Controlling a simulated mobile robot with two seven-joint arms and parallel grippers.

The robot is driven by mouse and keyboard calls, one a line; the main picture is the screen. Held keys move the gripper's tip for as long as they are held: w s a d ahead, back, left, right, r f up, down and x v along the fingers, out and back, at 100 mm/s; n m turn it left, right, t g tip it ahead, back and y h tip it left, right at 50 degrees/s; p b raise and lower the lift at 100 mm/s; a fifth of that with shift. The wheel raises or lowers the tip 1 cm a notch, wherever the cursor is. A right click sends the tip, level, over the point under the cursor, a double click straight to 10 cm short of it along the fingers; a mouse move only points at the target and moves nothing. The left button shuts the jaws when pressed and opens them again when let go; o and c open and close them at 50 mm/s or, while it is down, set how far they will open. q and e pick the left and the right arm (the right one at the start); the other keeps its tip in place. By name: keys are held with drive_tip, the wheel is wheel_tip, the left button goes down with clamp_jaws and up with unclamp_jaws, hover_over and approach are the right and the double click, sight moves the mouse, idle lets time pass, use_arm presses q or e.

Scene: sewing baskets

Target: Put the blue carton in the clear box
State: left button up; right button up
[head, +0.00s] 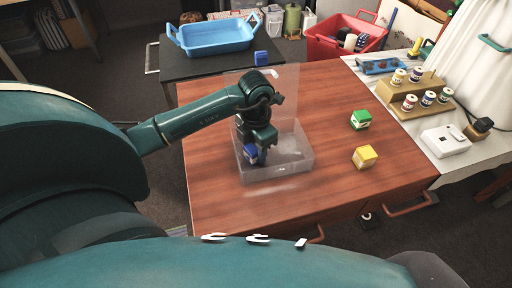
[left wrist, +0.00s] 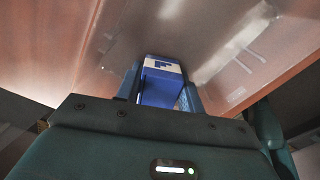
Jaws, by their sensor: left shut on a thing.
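The clear box (head: 290,166) stands on the wooden table with its transparent lid (head: 286,98) raised at the back. My left gripper (head: 252,152) points down within the outline of the box and is shut on the blue carton (head: 250,155). In the left wrist view the blue carton (left wrist: 160,82), with a white-marked end, sits between the two fingers (left wrist: 160,95). The carton appears low, inside the box's walls; whether it touches the box floor I cannot tell. My right gripper is not in view.
Another blue block (head: 261,58) and a blue tray (head: 215,40) are behind.

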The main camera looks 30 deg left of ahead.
use_arm(q)
drive_tip(key=shift+f, duration=0.1)
drive_tip(key=o, duration=1)
wheel_tip(320, 180, up, 12)
drive_tip(key=shift+r, duration=0.2)
idle(0.3)
